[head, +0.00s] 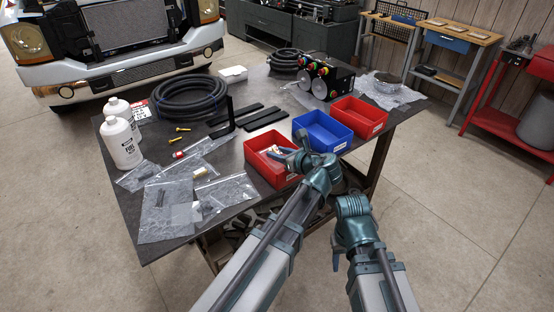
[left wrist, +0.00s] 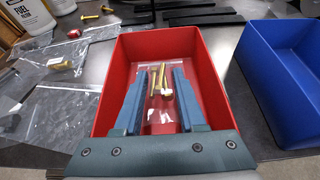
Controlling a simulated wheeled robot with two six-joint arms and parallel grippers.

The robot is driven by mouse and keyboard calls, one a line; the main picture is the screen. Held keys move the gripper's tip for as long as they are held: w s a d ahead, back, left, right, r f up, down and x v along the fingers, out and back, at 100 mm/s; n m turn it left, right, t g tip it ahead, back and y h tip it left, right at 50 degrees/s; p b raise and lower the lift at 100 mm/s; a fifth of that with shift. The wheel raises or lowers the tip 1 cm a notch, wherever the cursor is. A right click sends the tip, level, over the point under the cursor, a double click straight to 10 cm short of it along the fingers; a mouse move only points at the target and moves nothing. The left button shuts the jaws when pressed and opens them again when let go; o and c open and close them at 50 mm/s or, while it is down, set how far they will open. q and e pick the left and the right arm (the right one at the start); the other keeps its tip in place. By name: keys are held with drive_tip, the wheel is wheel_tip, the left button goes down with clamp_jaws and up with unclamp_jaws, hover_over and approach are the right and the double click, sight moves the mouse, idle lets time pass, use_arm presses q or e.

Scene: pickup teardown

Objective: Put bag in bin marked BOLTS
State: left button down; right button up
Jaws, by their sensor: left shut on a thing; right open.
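My left gripper (head: 287,153) is over the left red bin (head: 258,166). It is shut on a clear bag (left wrist: 160,116) with brass bolts in it. In the left wrist view the gripper (left wrist: 159,72) points down into the red bin (left wrist: 207,62), and the bag is between its fingers, inside the bin's outline. I cannot tell whether the bag touches the bin floor. A blue bin (head: 322,132) and another red bin (head: 358,117) stand to the right. Their labels are too small to read. My right gripper (head: 336,254) is open and empty, off the table's front edge.
Several clear bags (head: 168,212) lie on the table's left, near white bottles (head: 122,140) and loose brass bolts (head: 178,139). A coiled black hose (head: 192,97), dark flat bars (head: 262,117) and a device with round gauges (head: 325,78) stand behind the bins.

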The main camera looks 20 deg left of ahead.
use_arm(q)
drive_tip(key=shift+f, duration=0.2)
use_arm(e)
drive_tip(key=shift+f, duration=0.2)
use_arm(q)
drive_tip(key=shift+f+b, duration=0.45)
drive_tip(key=shift+f, duration=0.1)
use_arm(e)
drive_tip(key=shift+f, duration=0.6)
use_arm(q)
drive_tip(key=shift+f, duration=0.1)
drive_tip(key=c, duration=0.5)
unclamp_jaws()
drive_tip(key=shift+r, duration=0.2)
use_arm(e)
drive_tip(key=shift+r, duration=0.1)
